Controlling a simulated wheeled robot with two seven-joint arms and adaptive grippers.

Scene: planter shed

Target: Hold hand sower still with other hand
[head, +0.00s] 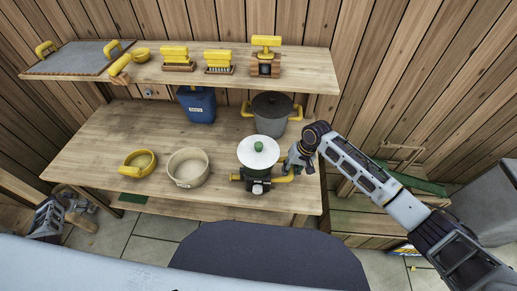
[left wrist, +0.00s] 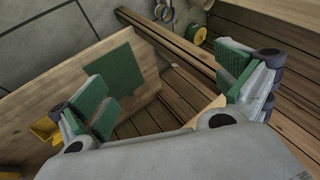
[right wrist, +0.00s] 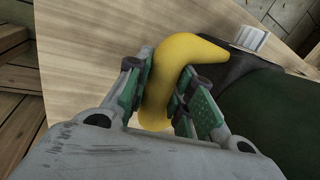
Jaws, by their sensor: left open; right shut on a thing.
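The hand sower (head: 258,183) stands on the workbench near its right front edge. It has a dark body, a white round top with a green knob, and yellow handles on both sides. My right gripper (head: 293,168) is shut on the right-hand yellow handle (right wrist: 165,70); the dark green body (right wrist: 265,105) shows beside it in the right wrist view. My left gripper (head: 80,207) is low at the left, beyond the bench's left end and far from the sower. In the left wrist view its fingers (left wrist: 170,95) are wide apart and empty.
Left of the sower on the bench (head: 222,200) stand a cream pot (head: 187,170) and a yellow scoop (head: 138,164). Behind are a grey pot (head: 271,118) and a blue container (head: 198,105). A shelf (head: 220,80) with yellow-handled tools overhangs the back.

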